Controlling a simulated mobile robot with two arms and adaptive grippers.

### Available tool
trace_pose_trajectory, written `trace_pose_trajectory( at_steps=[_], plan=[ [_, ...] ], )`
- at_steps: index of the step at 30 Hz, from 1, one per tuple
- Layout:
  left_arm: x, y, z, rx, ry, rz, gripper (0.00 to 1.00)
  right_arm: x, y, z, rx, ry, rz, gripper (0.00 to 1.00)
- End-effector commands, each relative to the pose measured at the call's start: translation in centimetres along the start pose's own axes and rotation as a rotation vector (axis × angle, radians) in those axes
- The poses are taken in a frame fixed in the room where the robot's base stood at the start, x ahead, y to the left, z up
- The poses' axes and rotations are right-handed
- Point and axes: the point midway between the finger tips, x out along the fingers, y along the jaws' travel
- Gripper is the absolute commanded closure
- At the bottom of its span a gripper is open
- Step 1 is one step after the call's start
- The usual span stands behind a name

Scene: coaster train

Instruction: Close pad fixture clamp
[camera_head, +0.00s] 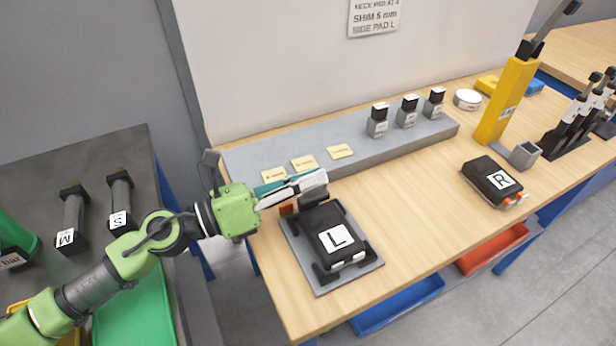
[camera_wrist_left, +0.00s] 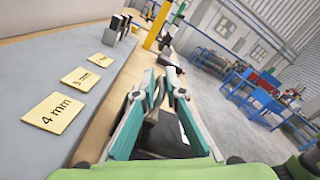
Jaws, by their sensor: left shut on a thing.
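The pad fixture is a grey plate (camera_head: 290,240) near the front left of the wooden bench. A black pad with a white L label (camera_head: 334,238) lies on it, between black corner stops. The fixture's clamp (camera_head: 310,198) stands at the pad's far edge, with an orange part at its left; my gripper hides much of it. My left gripper (camera_head: 318,181) reaches in from the left, just above the clamp. In the left wrist view its fingers (camera_wrist_left: 168,82) are shut on a dark part, seemingly the clamp's lever. I cannot tell how far the clamp is closed. My right gripper does not show.
A grey raised shelf (camera_head: 240,157) behind the fixture carries yellow shim cards (camera_head: 305,163) and several small blocks. A black pad marked R (camera_head: 491,181) lies farther right, near a yellow post (camera_head: 508,100). The bench between the two pads is clear.

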Motion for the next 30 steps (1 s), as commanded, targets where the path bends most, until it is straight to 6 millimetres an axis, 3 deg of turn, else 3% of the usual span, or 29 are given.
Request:
trace_pose_trajectory(
  at_steps=[1,9,10,12,30],
  plan=[
    [0.04,-0.34,-0.8,-0.008,0.015,-0.009,1.0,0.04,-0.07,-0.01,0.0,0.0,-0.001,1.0],
    [0.02,-0.27,-0.93,-0.01,0.016,-0.008,1.0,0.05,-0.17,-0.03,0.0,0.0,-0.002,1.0],
    [0.02,-0.26,-0.94,-0.01,0.017,-0.008,0.87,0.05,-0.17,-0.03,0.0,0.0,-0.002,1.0],
    [0.01,-0.24,-0.96,-0.01,0.017,-0.008,0.77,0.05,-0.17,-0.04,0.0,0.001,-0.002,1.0],
    [0.02,-0.23,-0.1,-0.002,0.008,-0.003,0.77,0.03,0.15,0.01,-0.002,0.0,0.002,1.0]
  ],
)
